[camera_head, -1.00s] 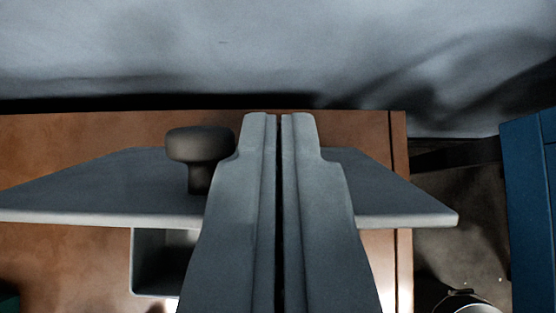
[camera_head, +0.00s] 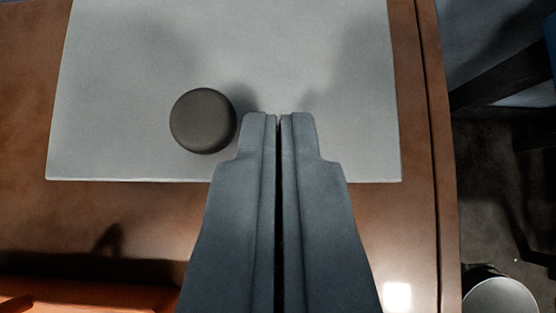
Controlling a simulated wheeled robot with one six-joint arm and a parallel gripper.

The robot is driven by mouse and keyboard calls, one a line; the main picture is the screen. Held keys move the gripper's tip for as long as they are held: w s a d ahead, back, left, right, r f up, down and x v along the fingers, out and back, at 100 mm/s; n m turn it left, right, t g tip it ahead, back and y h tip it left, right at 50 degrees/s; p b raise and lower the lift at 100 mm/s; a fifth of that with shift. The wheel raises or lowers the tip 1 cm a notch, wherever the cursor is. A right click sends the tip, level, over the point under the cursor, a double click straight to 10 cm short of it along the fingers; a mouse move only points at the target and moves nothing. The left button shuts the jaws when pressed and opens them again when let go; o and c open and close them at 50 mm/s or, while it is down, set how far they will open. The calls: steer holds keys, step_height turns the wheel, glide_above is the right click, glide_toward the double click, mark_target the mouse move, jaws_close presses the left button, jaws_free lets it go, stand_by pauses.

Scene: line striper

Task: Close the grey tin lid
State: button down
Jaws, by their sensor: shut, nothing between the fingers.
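The grey tin lid (camera_head: 120,110) is a flat rectangular plate seen from above, filling the upper middle of the view. A dark round knob (camera_head: 202,121) stands on it, just left of my fingertips. The tin's body is hidden beneath the lid, so I cannot tell how the lid sits on it. My gripper (camera_head: 279,116) is shut and empty. It points over the lid's near edge, right of the knob and apart from it. Shadows of the fingers fall on the lid; whether the fingertips touch the lid is unclear.
The brown wooden tabletop (camera_head: 110,215) is clear in front of the lid. An orange object (camera_head: 85,290) lies at the lower left. The table's right edge runs close to the lid. Beyond it, a round metal container (camera_head: 499,296) stands lower down at the right.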

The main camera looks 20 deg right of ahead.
steer(key=shift+s+a+f, duration=0.1)
steer(key=shift+s+f, duration=0.15)
steer(key=shift+f, duration=0.45)
steer(key=shift+s+a+f, duration=0.1)
steer(key=shift+s+f, duration=0.15)
steer(key=shift+f, duration=0.45)
steer(key=shift+f, duration=0.1)
steer(key=v, duration=1.7)
steer(key=s+d+r+n+t+y, duration=0.1)
steer(key=s+d+r+t, duration=0.2)
steer(key=s, duration=1)
steer(key=s+d+r+n+t+y, duration=0.1)
steer(key=s+d+r+t, duration=0.1)
steer(key=s+r, duration=0.6)
steer(key=s+d+r+n+t, duration=0.1)
steer(key=s+d+r+t, duration=0.2)
steer(key=s, duration=1.6)
step_height(320, 180, up, 3)
steer(key=shift+d+f+n+t+y, duration=0.1)
steer(key=shift+d+n+t+y, duration=0.25)
steer(key=shift+d, duration=0.5)
steer(key=shift+s+a, duration=0.1)
